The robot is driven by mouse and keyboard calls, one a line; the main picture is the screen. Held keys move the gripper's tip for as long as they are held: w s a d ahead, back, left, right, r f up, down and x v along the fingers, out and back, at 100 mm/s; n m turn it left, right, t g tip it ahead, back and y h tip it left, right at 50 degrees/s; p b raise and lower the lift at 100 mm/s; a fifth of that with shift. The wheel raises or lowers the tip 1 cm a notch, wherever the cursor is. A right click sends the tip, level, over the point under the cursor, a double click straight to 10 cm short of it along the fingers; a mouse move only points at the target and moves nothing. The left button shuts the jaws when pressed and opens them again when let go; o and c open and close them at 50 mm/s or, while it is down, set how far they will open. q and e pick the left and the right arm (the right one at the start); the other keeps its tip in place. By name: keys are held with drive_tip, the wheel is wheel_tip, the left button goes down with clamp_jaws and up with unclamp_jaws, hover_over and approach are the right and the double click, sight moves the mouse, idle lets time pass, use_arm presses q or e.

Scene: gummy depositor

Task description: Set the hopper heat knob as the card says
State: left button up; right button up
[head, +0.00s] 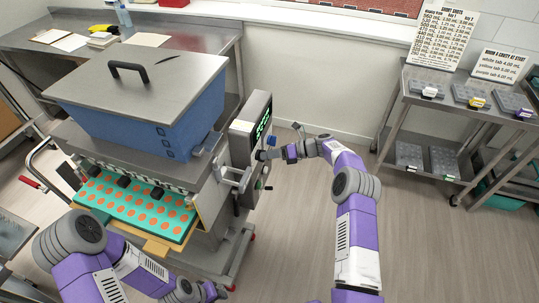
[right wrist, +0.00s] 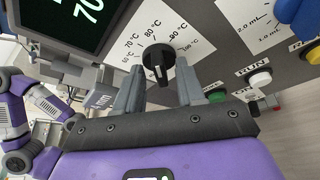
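The hopper heat knob (right wrist: 158,62) is black and round, with a white mark on its lower part. It sits on the grey control panel over a white dial plate (right wrist: 150,28) with °C figures up to 100. My right gripper (head: 272,154) is at the panel in the head view. In the right wrist view its two fingers are apart, one on each side of the knob; contact cannot be told. The blue hopper (head: 145,112) has a lid with a black handle. My left gripper (head: 205,291) is low in the head view, its fingers unclear.
A dark display (right wrist: 70,18) shows 70 beside the dial. A green button (right wrist: 216,95), a white button (right wrist: 259,78) and a blue knob (right wrist: 304,15) are nearby. Printed cards (head: 444,36) stand on the right-hand cart (head: 400,98). Open floor lies between machine and cart.

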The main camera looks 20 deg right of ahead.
drive_tip(key=v, duration=0.7)
drive_tip(key=shift+d, duration=0.3)
drive_tip(key=shift+s+r, duration=0.1)
